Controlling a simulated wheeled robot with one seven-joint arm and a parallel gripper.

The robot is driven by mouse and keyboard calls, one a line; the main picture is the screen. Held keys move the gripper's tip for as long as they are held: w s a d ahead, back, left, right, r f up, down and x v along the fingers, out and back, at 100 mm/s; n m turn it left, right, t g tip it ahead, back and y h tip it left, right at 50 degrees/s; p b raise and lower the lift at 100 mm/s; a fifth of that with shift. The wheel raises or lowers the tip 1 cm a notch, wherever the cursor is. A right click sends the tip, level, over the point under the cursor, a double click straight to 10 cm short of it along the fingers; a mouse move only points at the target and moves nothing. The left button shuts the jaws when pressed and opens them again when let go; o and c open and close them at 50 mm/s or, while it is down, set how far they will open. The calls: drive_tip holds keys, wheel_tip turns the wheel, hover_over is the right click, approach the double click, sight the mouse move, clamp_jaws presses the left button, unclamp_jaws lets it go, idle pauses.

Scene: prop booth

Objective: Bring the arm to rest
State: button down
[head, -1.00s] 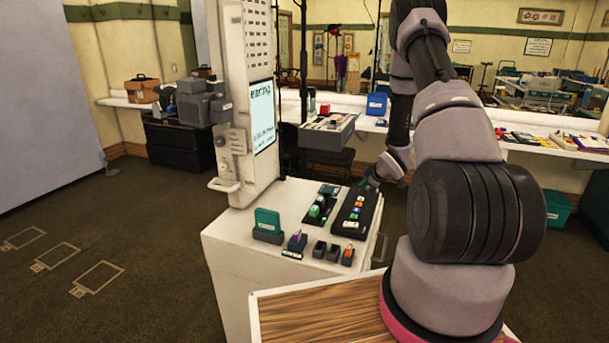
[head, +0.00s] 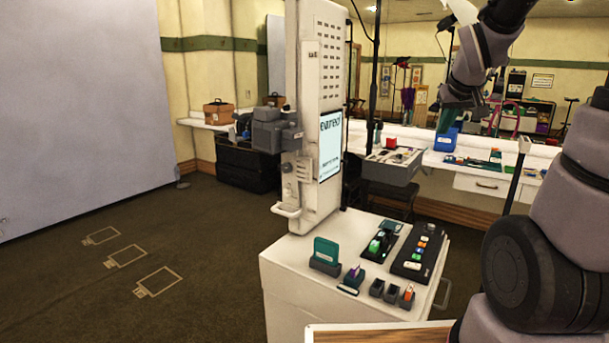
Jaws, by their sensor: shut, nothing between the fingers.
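My arm rises at the right of the head view, with its upper part cut off by the top edge. The end of my arm hangs down at the upper right, and my gripper (head: 449,117) appears small and dark there. It is shut with nothing held. In the picture it overlaps the area just above a blue bin (head: 446,140). It is clear of the white console (head: 290,262), up and to the right of it.
The console top carries a black button panel (head: 418,250), a green card in a stand (head: 326,252) and several small holders. A tall white column (head: 318,120) with a screen stands behind. A grey tray (head: 392,166) and a long counter lie beyond. Open floor is at left.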

drive_tip(key=s+a+r+m+y, duration=0.1)
drive_tip(key=s+a+r, duration=0.1)
drive_tip(key=s, duration=0.4)
drive_tip(key=s+a+r+m+y, duration=0.1)
drive_tip(key=s+a, duration=0.3)
drive_tip(key=s, duration=0.3)
drive_tip(key=s+a+r+m+y, duration=0.1)
drive_tip(key=s+a+r, duration=0.1)
drive_tip(key=s+a, duration=0.2)
drive_tip(key=shift+s+r+m+g, duration=0.35)
drive_tip(key=shift+s+m+g, duration=0.05)
drive_tip(key=shift+s, duration=0.8)
